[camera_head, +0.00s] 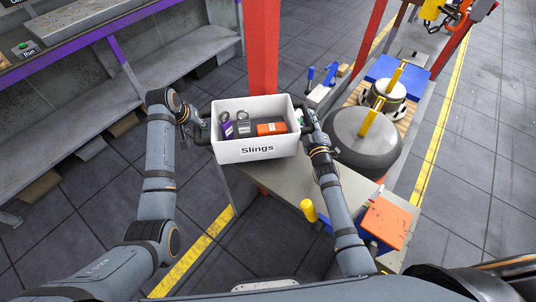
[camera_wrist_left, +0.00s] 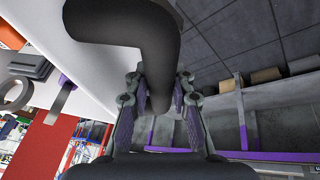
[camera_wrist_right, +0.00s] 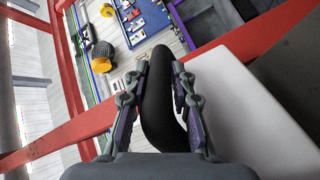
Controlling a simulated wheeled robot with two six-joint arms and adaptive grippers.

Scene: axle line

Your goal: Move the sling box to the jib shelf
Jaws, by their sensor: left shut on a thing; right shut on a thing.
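The sling box (camera_head: 254,150) is a white open bin with a "Slings" label on its front. It holds a purple item, a grey item and an orange item. My left gripper (camera_head: 202,134) is at its left side, shut on a dark handle (camera_wrist_left: 122,25) that fills the upper part of the left wrist view. My right gripper (camera_head: 312,136) is at its right side, shut on the other dark handle (camera_wrist_right: 158,100). The box looks level, over or at the far left end of a grey bench. I cannot tell whether its underside touches the bench. I cannot identify the jib shelf for certain.
The grey bench top (camera_head: 285,190) extends right beneath my right arm, with a yellow cylinder (camera_head: 308,210) near its front edge. A red post (camera_head: 263,50) stands behind the box. A grey drum (camera_head: 366,138) stands to the right. Long grey shelving (camera_head: 110,90) lies left.

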